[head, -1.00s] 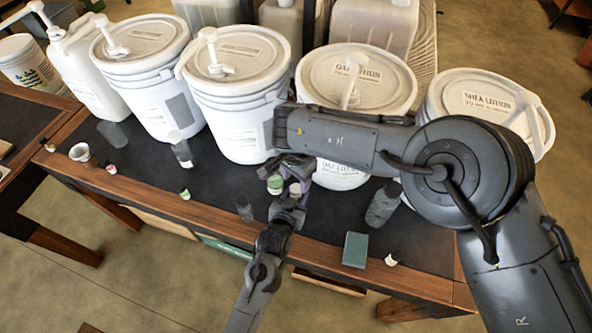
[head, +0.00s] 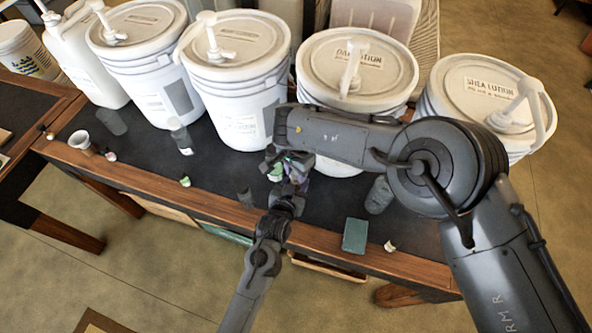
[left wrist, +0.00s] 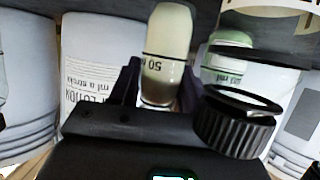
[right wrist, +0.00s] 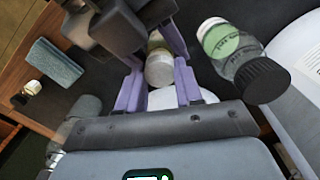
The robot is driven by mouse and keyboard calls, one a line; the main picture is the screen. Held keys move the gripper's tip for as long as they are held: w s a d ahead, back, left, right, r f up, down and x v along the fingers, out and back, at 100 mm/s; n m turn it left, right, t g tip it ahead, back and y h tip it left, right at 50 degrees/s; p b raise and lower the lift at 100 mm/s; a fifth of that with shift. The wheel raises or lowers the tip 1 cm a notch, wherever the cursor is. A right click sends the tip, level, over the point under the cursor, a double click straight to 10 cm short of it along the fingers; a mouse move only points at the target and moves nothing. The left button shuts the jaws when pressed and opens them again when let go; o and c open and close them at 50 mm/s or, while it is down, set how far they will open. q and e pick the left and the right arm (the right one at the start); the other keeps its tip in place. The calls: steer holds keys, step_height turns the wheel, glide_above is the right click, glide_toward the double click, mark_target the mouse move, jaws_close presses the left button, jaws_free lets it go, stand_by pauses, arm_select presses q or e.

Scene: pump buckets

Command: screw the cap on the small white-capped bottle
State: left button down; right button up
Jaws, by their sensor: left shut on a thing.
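The small bottle (left wrist: 168,50) is pale cream, with a "50" label upside down in the left wrist view. My left gripper (left wrist: 160,90) is shut on it. In the right wrist view its whitish cap end (right wrist: 158,70) lies between the purple fingers of my right gripper (right wrist: 160,92). Whether those fingers touch it is unclear. In the head view my left gripper (head: 288,192) and right gripper (head: 285,165) meet over the table and largely hide the bottle. Close beside it is a clear bottle with a green label (right wrist: 222,38) and a ribbed black cap (right wrist: 262,80).
Large white pump buckets (head: 235,85) line the table's back. Clear bottles stand at the middle (head: 181,138) and right (head: 379,195). A teal block (head: 355,236) and a small cap (head: 390,247) lie near the front edge. A white cup (head: 80,142) stands at left.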

jaws_close()
steer(key=m, duration=1.2)
steer(key=shift+f, duration=0.1)
steer(key=m, duration=1.7)
